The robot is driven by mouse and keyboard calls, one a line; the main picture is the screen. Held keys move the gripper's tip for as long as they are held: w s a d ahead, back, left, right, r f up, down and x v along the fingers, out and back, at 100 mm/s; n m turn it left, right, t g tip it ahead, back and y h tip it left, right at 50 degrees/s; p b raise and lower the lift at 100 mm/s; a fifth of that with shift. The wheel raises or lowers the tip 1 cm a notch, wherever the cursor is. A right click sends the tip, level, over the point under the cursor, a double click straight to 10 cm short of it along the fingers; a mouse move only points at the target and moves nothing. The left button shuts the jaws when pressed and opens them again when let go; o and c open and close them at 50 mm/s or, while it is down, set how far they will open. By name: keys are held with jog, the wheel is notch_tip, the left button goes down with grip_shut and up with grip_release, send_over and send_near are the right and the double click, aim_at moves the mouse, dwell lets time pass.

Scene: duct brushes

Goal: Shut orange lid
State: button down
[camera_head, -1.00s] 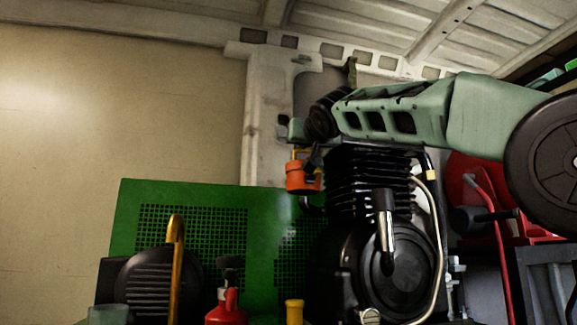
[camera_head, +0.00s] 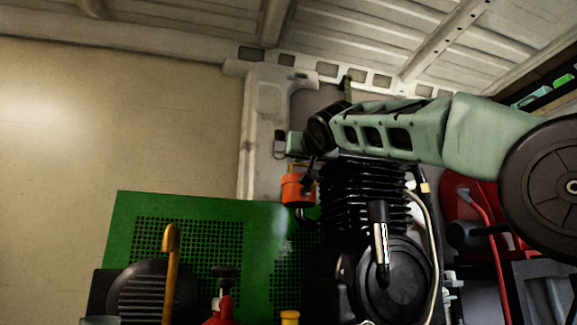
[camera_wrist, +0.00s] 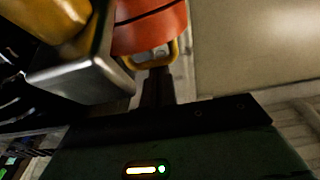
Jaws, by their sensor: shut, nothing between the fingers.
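The orange lid (camera_head: 297,188) is a short orange cylinder beside the upper left of the black finned compressor. Bits of yellow show at its top. In the wrist view the orange lid (camera_wrist: 150,28) is at the top, with a dark line across it and a yellow loop (camera_wrist: 172,52) at its lower edge. My gripper (camera_head: 312,164) is at the lid's upper right in the head view. In the wrist view my gripper's dark fingers (camera_wrist: 155,84) are together and empty, with their tips near the loop. I cannot tell whether they touch it. Whether the lid is open is unclear.
The black compressor (camera_head: 365,200) stands close below my arm. A green perforated panel (camera_head: 190,212) is behind it to the left. A yellow curved handle (camera_head: 170,260) and a red bottle (camera_head: 222,312) are lower left. A metal block (camera_wrist: 85,75) is close to my fingers.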

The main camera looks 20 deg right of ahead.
jog(key=shift+w+d+r+p, duration=0.1)
jog(key=shift+w+r+p, duration=0.15)
jog(key=shift+r+p, duration=0.95)
jog(key=shift+w+r+p, duration=0.2)
jog(key=shift+r+p, duration=0.75)
jog(key=shift+p, duration=0.3)
jog(key=s+f+b, duration=0.1)
jog(key=s+b, duration=0.1)
jog(key=s+f+b, duration=0.2)
jog(key=s, duration=0.1)
jog(key=s+f+b, duration=0.2)
jog(key=s, duration=0.1)
jog(key=shift+b, duration=0.4)
jog(key=shift+s+f, duration=0.1)
jog(key=shift+s, duration=0.4)
